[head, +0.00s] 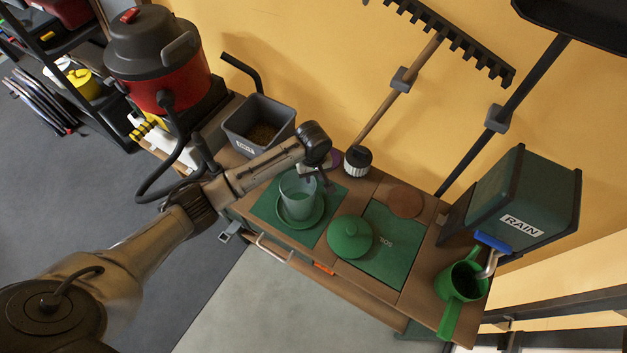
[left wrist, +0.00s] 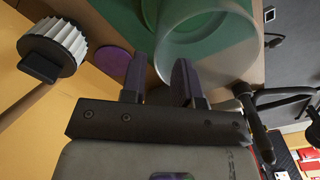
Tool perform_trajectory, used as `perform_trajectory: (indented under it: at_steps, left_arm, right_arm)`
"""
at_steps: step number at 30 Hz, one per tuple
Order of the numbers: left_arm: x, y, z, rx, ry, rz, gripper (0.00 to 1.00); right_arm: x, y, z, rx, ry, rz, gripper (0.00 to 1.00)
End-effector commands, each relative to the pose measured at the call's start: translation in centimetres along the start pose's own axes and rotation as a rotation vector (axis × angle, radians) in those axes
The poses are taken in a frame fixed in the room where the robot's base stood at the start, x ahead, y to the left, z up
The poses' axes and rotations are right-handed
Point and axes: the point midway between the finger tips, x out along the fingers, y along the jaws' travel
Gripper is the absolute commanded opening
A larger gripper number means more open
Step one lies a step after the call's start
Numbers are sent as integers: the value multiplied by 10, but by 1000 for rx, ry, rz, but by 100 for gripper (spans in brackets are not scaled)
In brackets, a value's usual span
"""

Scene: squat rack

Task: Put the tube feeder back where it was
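The tube feeder (head: 297,198) is a clear, pale-green tube standing upright in a round green dish on a green mat (head: 270,208). Its tube also shows close up in the left wrist view (left wrist: 207,45). A green lid with a knob (head: 350,238) lies apart from it, to its right. My left gripper (head: 322,180) is at the upper right of the tube's rim. Its fingers (left wrist: 160,80) are parted with a gap between them. One finger overlaps the tube in the wrist view; I cannot tell whether it touches. My right gripper is out of view.
A grey bin (head: 258,125) holds seed behind my left arm. A white-ridged black knob (head: 357,162) and a brown disc (head: 405,202) are near the wall. A green watering can (head: 462,283) stands at the right end under the RAIN tank (head: 525,200). A rake leans above.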

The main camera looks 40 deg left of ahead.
Motion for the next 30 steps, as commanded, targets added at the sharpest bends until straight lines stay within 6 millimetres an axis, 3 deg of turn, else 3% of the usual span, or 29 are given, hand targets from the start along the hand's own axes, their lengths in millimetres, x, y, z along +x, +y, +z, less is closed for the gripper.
perform_trajectory:
  at_steps: [3, 9, 20, 23, 25, 30]
  left_arm:
    - [-22, 1, 0, 0, 2, 3, 29]
    - [-45, 0, -1, -1, 1, 1, 29]
    - [-54, 0, 2, 7, -1, 1, 29]
    - [-43, -2, 18, 64, -4, 11, 29]
    - [-29, -7, 39, 144, -5, 26, 29]
    - [6, -29, 109, 409, 11, 101, 29]
  right_arm:
    - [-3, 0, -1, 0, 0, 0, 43]
    - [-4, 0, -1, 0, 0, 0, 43]
    - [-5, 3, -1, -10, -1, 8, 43]
    - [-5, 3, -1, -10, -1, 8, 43]
    - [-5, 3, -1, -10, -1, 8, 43]
    - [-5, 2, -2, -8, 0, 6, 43]
